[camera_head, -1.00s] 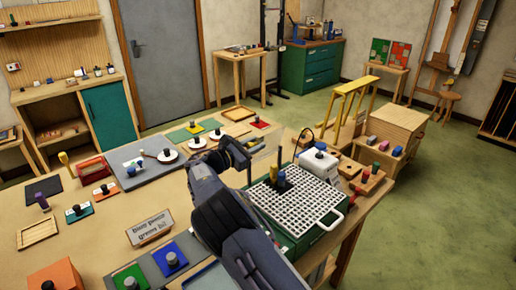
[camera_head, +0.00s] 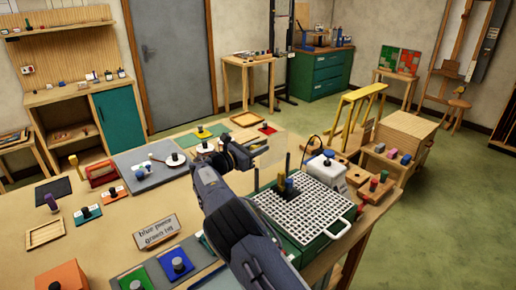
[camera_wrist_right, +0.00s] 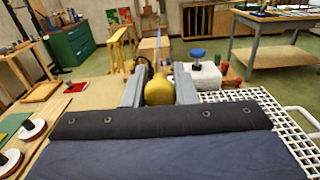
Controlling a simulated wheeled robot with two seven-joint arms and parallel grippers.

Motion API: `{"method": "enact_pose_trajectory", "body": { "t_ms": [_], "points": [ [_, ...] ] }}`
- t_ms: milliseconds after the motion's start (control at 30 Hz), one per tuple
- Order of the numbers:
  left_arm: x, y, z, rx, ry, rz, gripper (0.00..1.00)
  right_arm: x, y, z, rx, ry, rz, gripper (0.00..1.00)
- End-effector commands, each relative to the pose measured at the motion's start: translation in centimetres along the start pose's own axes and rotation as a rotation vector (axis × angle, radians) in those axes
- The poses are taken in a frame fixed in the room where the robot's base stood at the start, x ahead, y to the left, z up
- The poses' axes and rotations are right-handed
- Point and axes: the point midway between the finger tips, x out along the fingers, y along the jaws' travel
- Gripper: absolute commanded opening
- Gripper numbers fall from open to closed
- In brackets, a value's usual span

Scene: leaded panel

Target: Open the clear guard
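My right gripper (camera_head: 243,157) is over the table, left of the grid tray. In the right wrist view, a rounded yellow knob (camera_wrist_right: 159,90) sits between the two grey fingers of the gripper (camera_wrist_right: 158,92), which appear to touch it on both sides. Whether the knob joins the guard is not clear. My left gripper is out of view.
A white grid tray (camera_head: 317,205) on a green base lies right of my right arm, with a white unit (camera_head: 326,168) behind it. Dark upright posts stand near its back-left corner. Discs, coloured plates and a sign (camera_head: 157,232) lie to the left.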

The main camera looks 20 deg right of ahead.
Motion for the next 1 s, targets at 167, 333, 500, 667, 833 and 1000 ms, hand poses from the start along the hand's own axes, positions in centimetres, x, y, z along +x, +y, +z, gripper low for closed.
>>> {"method": "enact_pose_trajectory", "body": {
  "t_ms": [167,333,500,667,833,1000],
  "points": [
    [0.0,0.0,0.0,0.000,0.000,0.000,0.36,-0.1,0.0,-0.1,-0.001,0.001,0.001,0.46],
    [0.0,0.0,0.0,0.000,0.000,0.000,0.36,0.0,0.0,-0.1,0.000,0.001,0.000,0.46],
    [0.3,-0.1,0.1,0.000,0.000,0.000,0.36,-0.6,0.0,-0.2,0.000,0.001,0.001,0.46],
    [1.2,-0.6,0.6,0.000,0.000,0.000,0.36,-3.2,0.1,-0.4,0.002,0.001,0.004,0.46],
    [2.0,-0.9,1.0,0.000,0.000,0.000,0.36,-6.0,0.0,-0.3,0.000,0.001,0.003,0.46],
    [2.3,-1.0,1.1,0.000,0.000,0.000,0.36,-7.6,0.0,-0.2,0.000,0.001,0.001,0.46]
  ]
}}
